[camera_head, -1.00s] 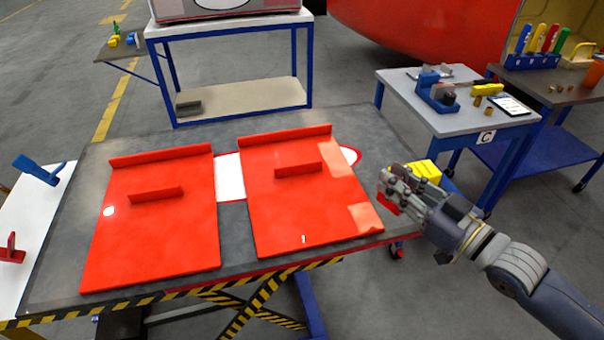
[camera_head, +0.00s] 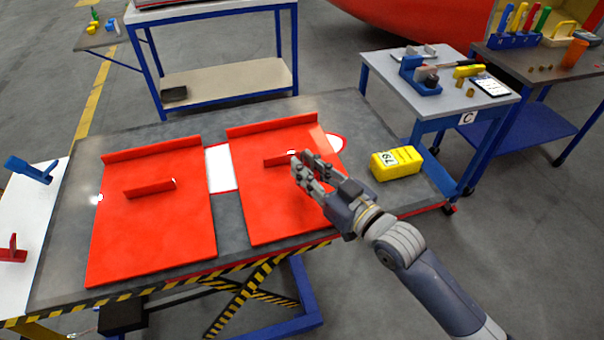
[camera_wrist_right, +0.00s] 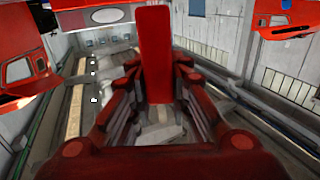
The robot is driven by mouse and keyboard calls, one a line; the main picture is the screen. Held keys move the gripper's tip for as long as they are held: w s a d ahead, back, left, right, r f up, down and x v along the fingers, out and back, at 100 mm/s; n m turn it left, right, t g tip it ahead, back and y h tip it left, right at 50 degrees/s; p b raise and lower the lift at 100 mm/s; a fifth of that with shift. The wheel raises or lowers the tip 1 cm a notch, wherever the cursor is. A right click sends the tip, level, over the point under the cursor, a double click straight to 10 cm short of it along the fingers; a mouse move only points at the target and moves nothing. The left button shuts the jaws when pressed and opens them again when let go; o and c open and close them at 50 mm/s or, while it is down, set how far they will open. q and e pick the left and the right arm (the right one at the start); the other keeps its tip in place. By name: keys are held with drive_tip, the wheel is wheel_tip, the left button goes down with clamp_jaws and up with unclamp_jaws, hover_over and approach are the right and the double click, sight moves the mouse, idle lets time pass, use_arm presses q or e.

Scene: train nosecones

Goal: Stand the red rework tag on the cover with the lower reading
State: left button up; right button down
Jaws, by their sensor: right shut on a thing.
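Two red covers lie side by side on a grey lift table, the left cover (camera_head: 155,235) and the right cover (camera_head: 265,212). Each has a raised back edge and a short upright rib. My right gripper (camera_head: 308,168) is over the right cover, near the right end of its rib (camera_head: 283,157). In the right wrist view it is shut on a red flat upright piece (camera_wrist_right: 155,55), seemingly the red rework tag. The tag is mostly hidden by the fingers in the head view. No reading is legible on either cover. My left gripper is out of view.
A yellow block with a black-marked white label (camera_head: 397,162) sits on the table (camera_head: 70,240), right of the covers. A white side surface at left holds a blue item (camera_head: 30,170) and a small red one (camera_head: 12,250). Cart C (camera_head: 440,100) stands back right.

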sight(302, 190)
drive_tip(key=shift+w+a+f, duration=0.1)
drive_tip(key=shift+a, duration=0.45)
wheel_tip(302, 190, down, 3)
drive_tip(key=shift+f+p, duration=0.1)
drive_tip(key=shift+p, duration=0.35)
drive_tip(key=shift+f, duration=0.15)
drive_tip(key=c, duration=1.5)
unclamp_jaws()
drive_tip(key=shift+f, duration=0.1)
drive_tip(key=b+v, duration=0.2)
drive_tip(key=v, duration=0.8)
drive_tip(key=shift+s+d, duration=0.25)
drive_tip(key=shift+s, duration=0.05)
drive_tip(key=shift+s+d, duration=0.4)
drive_tip(key=shift+s, duration=0.1)
